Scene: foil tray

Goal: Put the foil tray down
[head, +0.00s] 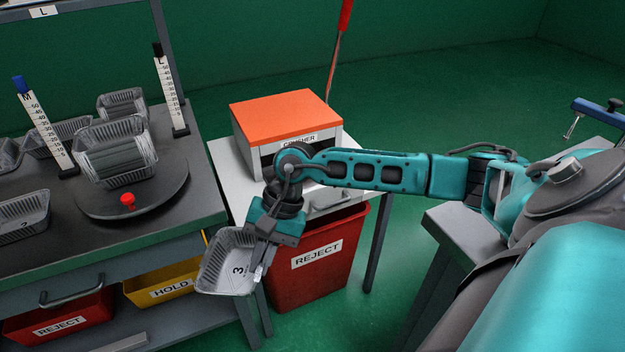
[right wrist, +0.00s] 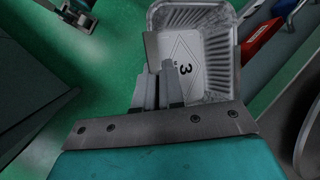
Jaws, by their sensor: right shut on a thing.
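The foil tray (head: 228,264) is a silver ribbed tray with a "3" on its base. My right gripper (head: 262,255) is shut on the tray's edge and holds it tilted in the air, in front of the bench and left of the large red reject bin. In the right wrist view the foil tray (right wrist: 215,50) shows its inside and the "3", with the closed fingers of the right gripper (right wrist: 167,85) at its near wall. My left gripper is not in view.
A dark bench carries a round turntable (head: 100,205) with stacked trays (head: 118,155), a tray (head: 22,218) at its left and two marked gauges. A white table (head: 225,160) holds an orange-topped crusher (head: 285,110). Below are a reject bin (head: 318,265), a yellow hold bin (head: 160,285) and a red reject drawer (head: 60,315).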

